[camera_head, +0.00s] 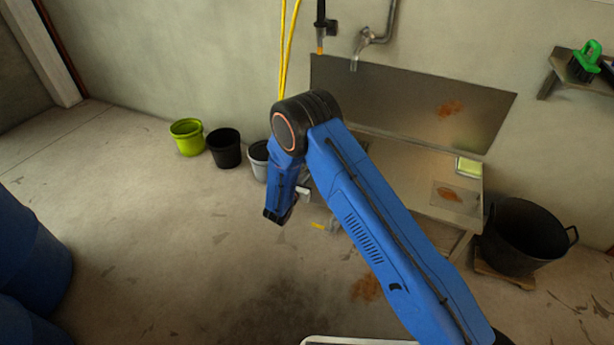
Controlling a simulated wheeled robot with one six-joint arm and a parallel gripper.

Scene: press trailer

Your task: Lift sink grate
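A low metal sink unit (410,192) stands against the back wall, below a grey metal splash panel (400,95) and a wall tap (365,42). My blue arm crosses in front of it and hides its left part. I cannot clearly make out a grate; a paler rectangular patch with a rust-brown stain (450,194) lies on the right of the unit's top. My forearm hangs down left of the sink unit, its dark end (278,215) in front of the buckets. My gripper's fingers are too hidden and small to tell their state or any hold.
A yellow-green bucket (187,138), a black bucket (224,148) and a partly hidden grey bucket (258,158) stand along the wall. A yellow sponge (469,167) lies on the sink unit. A black tub (522,238) stands right. Blue barrels (30,260) stand left. Middle-left floor is clear.

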